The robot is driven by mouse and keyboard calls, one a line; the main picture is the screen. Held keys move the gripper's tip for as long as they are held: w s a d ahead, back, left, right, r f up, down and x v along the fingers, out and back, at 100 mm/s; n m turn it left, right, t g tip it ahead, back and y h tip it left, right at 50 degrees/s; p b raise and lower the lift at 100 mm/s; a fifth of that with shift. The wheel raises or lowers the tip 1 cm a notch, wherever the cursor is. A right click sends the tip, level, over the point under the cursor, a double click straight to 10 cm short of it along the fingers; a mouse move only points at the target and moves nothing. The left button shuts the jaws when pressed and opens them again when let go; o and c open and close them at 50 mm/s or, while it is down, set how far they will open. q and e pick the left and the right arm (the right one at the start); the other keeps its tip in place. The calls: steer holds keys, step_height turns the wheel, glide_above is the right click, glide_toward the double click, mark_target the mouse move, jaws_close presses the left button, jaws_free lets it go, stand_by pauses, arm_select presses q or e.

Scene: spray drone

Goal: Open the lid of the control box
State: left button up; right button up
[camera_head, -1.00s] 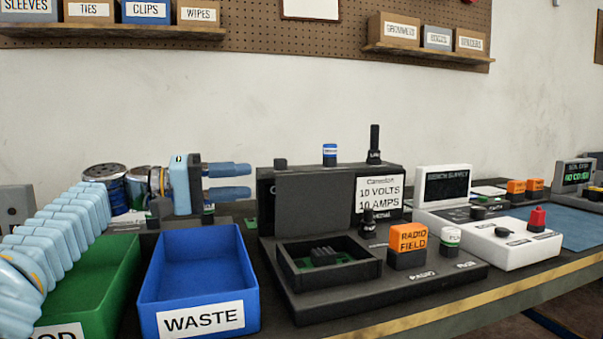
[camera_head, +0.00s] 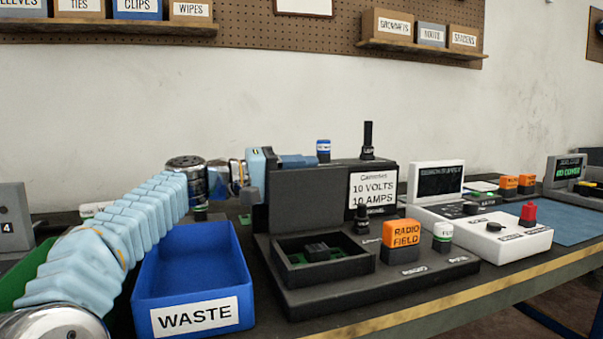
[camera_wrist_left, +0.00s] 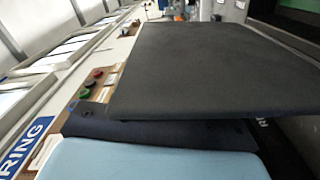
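The control box (camera_head: 400,277) is a black unit on the bench with an open compartment at its front left. Its dark grey lid (camera_head: 306,199) stands about upright behind the compartment, and circuit parts show inside. My left gripper (camera_head: 300,160) is at the lid's top left. One light blue finger shows above the lid's top edge; the rest is hidden behind the lid. In the left wrist view a large dark panel (camera_wrist_left: 215,65), which looks like the lid, lies close to a light blue finger (camera_wrist_left: 150,162). Whether the fingers are closed on it does not show. My right gripper is out of view.
A blue WASTE bin (camera_head: 197,317) stands left of the box, under my left arm. A white bench supply (camera_head: 490,238) stands further right.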

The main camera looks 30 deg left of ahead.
arm_select(q)
jaws_close()
steer(key=a+n+p, duration=0.1)
steer(key=w+f+n+p, duration=0.1)
steer(key=shift+w+a+f+n, duration=0.15)
steer(key=shift+w+a+n, duration=0.15)
steer(key=shift+a, duration=0.1)
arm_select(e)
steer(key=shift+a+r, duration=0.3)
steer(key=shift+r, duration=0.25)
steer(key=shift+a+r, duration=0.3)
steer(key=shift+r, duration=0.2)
